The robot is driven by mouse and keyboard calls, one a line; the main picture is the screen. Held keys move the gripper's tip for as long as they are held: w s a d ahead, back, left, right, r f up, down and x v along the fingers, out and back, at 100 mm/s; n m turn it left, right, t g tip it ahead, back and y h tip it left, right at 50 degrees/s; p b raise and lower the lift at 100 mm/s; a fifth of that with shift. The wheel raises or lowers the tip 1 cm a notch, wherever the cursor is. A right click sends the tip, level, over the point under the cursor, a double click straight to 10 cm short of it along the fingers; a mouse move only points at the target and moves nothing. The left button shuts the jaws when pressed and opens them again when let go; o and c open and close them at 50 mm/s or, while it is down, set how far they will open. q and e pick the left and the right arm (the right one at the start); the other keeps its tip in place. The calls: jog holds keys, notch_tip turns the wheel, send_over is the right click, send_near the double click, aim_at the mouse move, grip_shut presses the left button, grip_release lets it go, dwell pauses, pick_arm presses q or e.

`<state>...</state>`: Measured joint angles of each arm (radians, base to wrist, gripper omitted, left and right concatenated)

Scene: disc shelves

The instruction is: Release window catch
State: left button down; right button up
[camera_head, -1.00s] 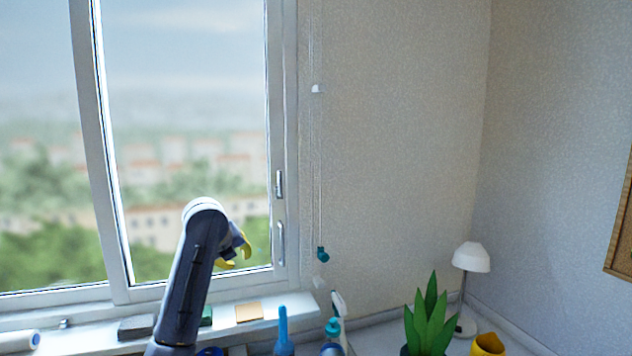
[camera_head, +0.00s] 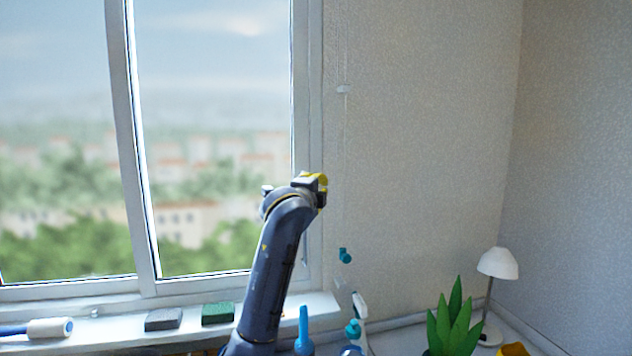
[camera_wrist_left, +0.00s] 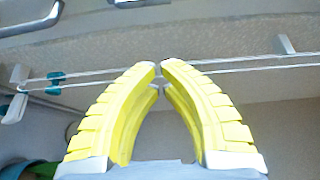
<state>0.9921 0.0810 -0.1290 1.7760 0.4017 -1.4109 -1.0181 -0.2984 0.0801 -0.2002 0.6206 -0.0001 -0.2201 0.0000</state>
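The window (camera_head: 215,140) stands at the left of the head view. My left gripper (camera_head: 318,187) is at its right frame, and its arm hides the part of the frame where the handles sit. In the left wrist view, the yellow fingers (camera_wrist_left: 159,66) curve in until their tips nearly meet, with nothing between them. A grey metal catch (camera_wrist_left: 140,3) is cut off at the top edge of that view, apart from the fingertips. A grey handle (camera_wrist_left: 32,14) shows at the top left. My right gripper is not in view.
Thin blind cords (camera_wrist_left: 230,64) run just past the fingertips, with a teal pull (camera_head: 345,255) on them. The sill holds a grey sponge (camera_head: 164,319), a green sponge (camera_head: 217,313) and a roller (camera_head: 48,328). A plant (camera_head: 452,322) and a lamp (camera_head: 498,263) stand at right.

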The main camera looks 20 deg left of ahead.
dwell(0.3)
pick_arm(q)
jog(key=w, duration=1)
jog(key=shift+a, duration=0.35)
jog(key=shift+s+a, duration=0.35)
jog(key=shift+a, duration=0.45)
jog(key=shift+s+a, duration=0.3)
jog(key=shift+a, duration=0.45)
